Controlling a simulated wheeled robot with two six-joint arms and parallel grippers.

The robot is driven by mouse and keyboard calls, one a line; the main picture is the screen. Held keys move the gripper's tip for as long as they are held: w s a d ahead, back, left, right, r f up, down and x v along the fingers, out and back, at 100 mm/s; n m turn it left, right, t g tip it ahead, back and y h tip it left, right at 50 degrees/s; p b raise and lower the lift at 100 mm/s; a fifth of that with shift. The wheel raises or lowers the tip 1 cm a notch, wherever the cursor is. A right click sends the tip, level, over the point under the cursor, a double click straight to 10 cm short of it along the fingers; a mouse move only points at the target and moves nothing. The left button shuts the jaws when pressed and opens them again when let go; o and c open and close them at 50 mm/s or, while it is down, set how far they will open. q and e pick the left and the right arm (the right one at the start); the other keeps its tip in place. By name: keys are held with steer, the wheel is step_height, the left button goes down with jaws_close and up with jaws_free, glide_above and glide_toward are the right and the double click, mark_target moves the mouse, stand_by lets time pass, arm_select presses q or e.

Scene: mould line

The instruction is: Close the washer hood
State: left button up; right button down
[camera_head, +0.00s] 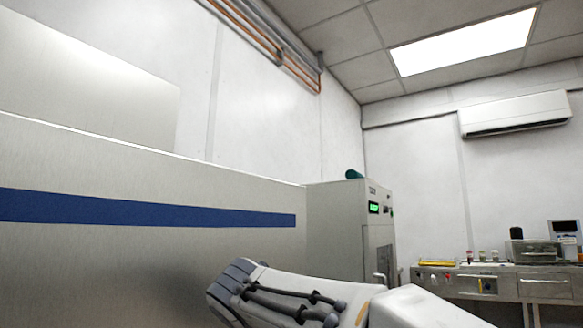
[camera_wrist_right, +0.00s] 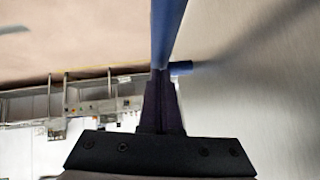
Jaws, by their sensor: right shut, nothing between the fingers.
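The washer shows in the head view as a large brushed-metal body (camera_head: 150,262) with a blue stripe (camera_head: 150,209), filling the left side. A paler flat panel (camera_head: 85,85) stands above and behind its top edge; I cannot tell if this is the raised hood. In the right wrist view my right gripper (camera_wrist_right: 162,78) is shut, its dark fingers together beside a blue bar (camera_wrist_right: 166,30) with a short blue stub (camera_wrist_right: 181,68). I cannot tell whether they touch. A brushed-metal surface (camera_wrist_right: 260,90) lies to the right. My left gripper is out of view.
A grey cabinet (camera_head: 340,225) with a green display stands at the washer's right end. A workbench (camera_head: 500,280) with drawers and small equipment is at the far right. My right arm crosses the lower part of the head view.

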steer(key=shift+s+f, duration=0.1)
steer(key=shift+f, duration=0.4)
steer(key=s+a+r+p, duration=0.35)
steer(key=s+r, duration=0.35)
steer(key=r, duration=0.5)
steer(key=s+f+n+g+y, duration=0.2)
steer(key=s+f+n, duration=0.3)
steer(key=f, duration=0.4)
steer(key=s+f+n+g+y, duration=0.15)
steer(key=s+f+n, duration=0.3)
steer(key=f, duration=0.45)
steer(key=s+d+f+n+g+y+p, duration=0.25)
steer(key=s+f+n+g, duration=0.35)
steer(key=s+f, duration=0.8)
step_height(320, 180, up, 20)
steer(key=t+p, duration=0.1)
steer(key=p, duration=1.7)
steer(key=shift+s+d+f+h, duration=0.2)
steer(key=shift+d+h, duration=0.1)
steer(key=shift+h, duration=0.1)
steer(key=shift+n, duration=0.25)
